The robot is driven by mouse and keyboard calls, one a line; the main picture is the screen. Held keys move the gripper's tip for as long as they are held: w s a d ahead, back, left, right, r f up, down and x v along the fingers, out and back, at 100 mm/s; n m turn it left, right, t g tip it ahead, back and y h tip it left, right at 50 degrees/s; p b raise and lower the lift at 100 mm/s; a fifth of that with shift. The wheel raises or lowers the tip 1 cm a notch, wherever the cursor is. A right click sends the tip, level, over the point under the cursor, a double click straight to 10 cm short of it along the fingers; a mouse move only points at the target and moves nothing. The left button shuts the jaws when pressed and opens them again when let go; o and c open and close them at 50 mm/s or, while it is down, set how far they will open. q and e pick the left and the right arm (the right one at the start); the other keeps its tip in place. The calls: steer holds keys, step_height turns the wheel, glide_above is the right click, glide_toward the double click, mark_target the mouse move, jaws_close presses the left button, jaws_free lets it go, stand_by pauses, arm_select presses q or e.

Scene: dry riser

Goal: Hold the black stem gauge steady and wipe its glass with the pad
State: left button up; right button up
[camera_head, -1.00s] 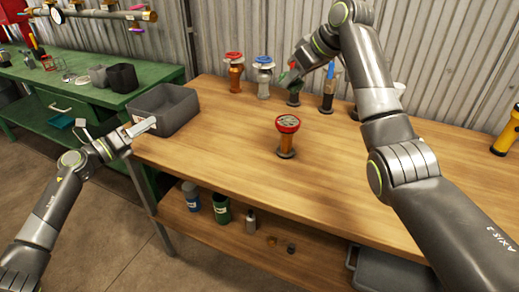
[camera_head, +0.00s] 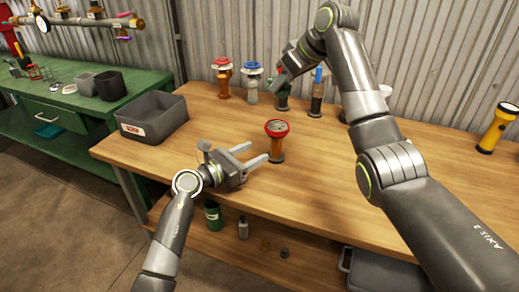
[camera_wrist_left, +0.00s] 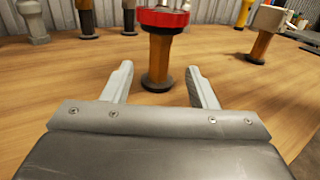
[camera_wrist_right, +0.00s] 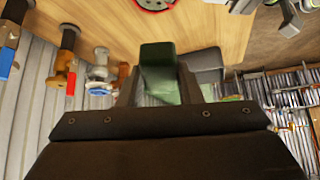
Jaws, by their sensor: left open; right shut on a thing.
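A gauge with a red rim and round glass (camera_head: 277,127) stands upright near the middle of the bench on an orange-brown stem with a dark foot. It also shows in the left wrist view (camera_wrist_left: 160,45). My left gripper (camera_head: 257,153) is open and level, its fingertips (camera_wrist_left: 158,74) just short of the stem, one to each side. My right gripper (camera_head: 281,86) is shut on a green block (camera_wrist_right: 158,62), likely the pad, over the back row.
Orange (camera_head: 223,80) and grey (camera_head: 252,85) stemmed pieces, and a dark one with a blue top (camera_head: 317,95), stand along the back. A grey bin (camera_head: 155,115) is at left, a yellow flashlight (camera_head: 495,130) at right. The bench's right front is clear.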

mark_target(282, 138)
arm_select(q)
steer(key=x, duration=1.1)
steer(key=shift+w+d, duration=0.25)
steer(key=shift+w, duration=0.05)
steer(key=shift+c, duration=0.4)
